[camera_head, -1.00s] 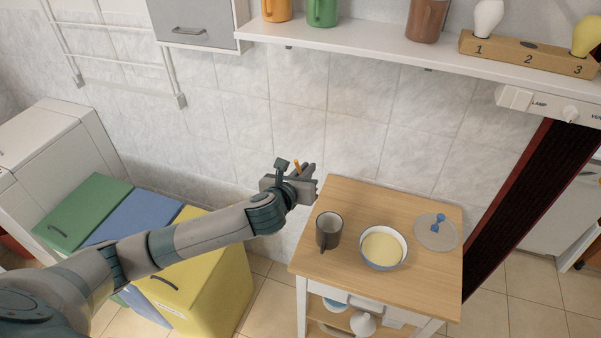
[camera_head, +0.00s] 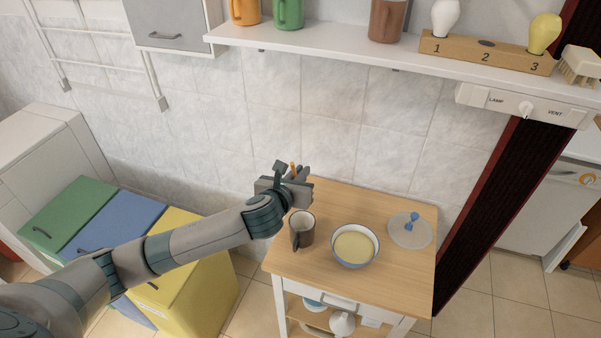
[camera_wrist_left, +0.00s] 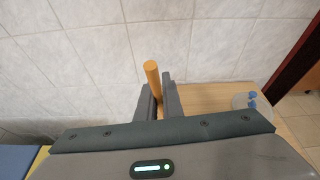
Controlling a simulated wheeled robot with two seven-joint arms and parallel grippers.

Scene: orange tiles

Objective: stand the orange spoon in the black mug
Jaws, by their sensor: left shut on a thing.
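My left gripper (camera_head: 299,174) is above the back left corner of the table, behind the black mug. It is shut on the orange spoon (camera_wrist_left: 152,74), whose orange handle end sticks up between the fingers in the left wrist view. In the head view only a small orange tip (camera_head: 292,167) shows; the rest of the spoon is hidden by the gripper. The dark grey-black mug (camera_head: 302,232) stands upright on the table's left side, with its opening up and its handle towards the front. My right gripper is not in view.
The wooden table (camera_head: 385,278) also bears a bowl (camera_head: 355,247) with yellow contents and a round grey lid (camera_head: 411,231) with a blue knob. A shelf (camera_head: 330,48) with mugs hangs above. Green, blue and yellow bins (camera_head: 185,275) stand at left.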

